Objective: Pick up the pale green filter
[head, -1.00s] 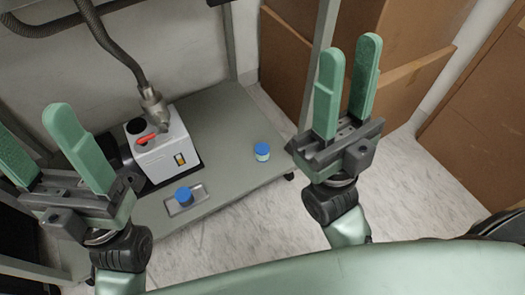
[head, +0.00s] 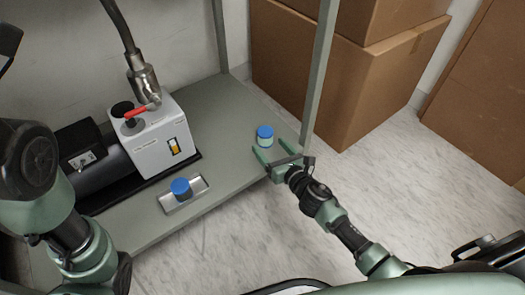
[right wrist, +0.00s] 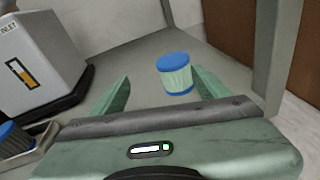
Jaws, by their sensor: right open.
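The pale green filter (head: 265,141) is a small upright cylinder with a blue top, standing on the grey shelf near its right edge. In the right wrist view the filter (right wrist: 176,78) also shows a blue bottom rim. My right gripper (head: 268,148) is open and empty, low at the shelf edge, its fingers pointing at the filter. In the right wrist view the filter stands between the finger lines, beyond the palm and closer to the right finger. Whether a finger touches it I cannot tell. My left arm shows at the left; its gripper is out of view.
A white and black pump (head: 158,140) with a red-handled valve and hose stands on the shelf (head: 222,120). A shelf post (head: 320,75) rises just right of the filter. Cardboard boxes (head: 345,85) stand behind.

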